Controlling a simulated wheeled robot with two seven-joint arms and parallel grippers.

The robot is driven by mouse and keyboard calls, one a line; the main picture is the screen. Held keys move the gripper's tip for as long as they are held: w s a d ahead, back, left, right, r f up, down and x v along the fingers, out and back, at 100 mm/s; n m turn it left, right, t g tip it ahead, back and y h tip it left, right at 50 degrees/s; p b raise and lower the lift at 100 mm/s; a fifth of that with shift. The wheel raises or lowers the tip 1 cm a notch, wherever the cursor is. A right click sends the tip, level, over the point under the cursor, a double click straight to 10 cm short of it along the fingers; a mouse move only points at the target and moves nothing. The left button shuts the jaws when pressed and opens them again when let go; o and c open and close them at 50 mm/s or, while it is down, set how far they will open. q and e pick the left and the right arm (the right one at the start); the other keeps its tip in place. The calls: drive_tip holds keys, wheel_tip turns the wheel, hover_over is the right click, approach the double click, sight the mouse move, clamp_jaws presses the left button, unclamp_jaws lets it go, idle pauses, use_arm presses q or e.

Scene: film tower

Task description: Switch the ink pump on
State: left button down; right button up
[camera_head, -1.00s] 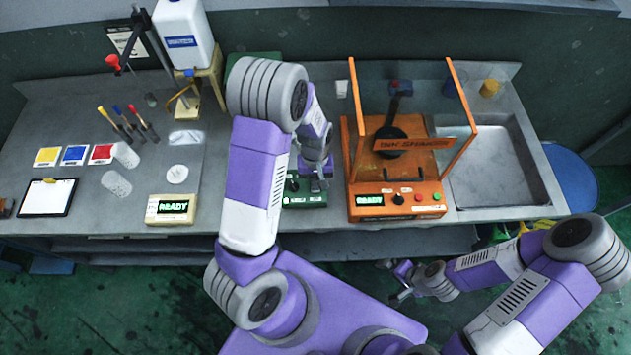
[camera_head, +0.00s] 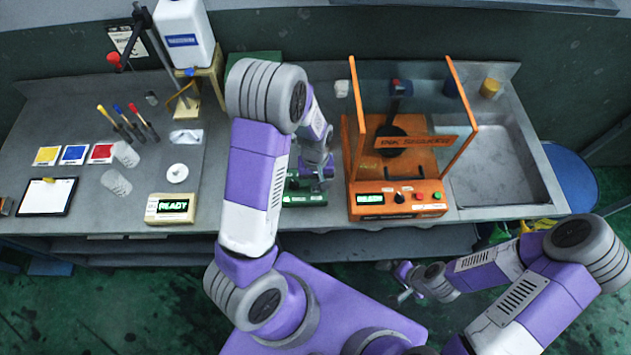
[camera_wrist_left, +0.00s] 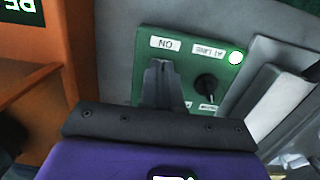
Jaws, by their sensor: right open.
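A green control box (camera_head: 305,198) stands at the front of the bench, partly under my left arm. In the left wrist view its green panel (camera_wrist_left: 190,52) carries an "ON" label (camera_wrist_left: 165,44), another label, a black knob (camera_wrist_left: 206,87) and a bright white lamp (camera_wrist_left: 236,57). My left gripper (camera_wrist_left: 161,66) has its dark fingers together in front of the panel, just below the ON label. They cover whatever is behind them, and I cannot tell whether they touch it. My right gripper (camera_head: 404,288) is open and empty over the floor in front of the bench.
An orange machine (camera_head: 395,198) with clear side panels stands right of the green box. A cream box reading READY (camera_head: 171,209) stands to the left. A sink (camera_head: 495,175) is at the right, and a white jug (camera_head: 184,35) at the back.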

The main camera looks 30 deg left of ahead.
sight(317, 195)
use_arm(q)
drive_tip(key=shift+s+a+f, duration=0.1)
drive_tip(key=shift+f, duration=0.25)
drive_tip(key=shift+r+p, duration=0.45)
drive_tip(key=shift+p, duration=0.1)
wheel_tip(317, 195, up, 4)
drive_tip(key=p, duration=0.3)
drive_tip(key=shift+f, duration=0.2)
wheel_tip(317, 195, up, 10)
drive_tip(key=s+d+p, duration=0.1)
drive_tip(key=shift+s, duration=0.25)
drive_tip(key=shift+d, duration=0.1)
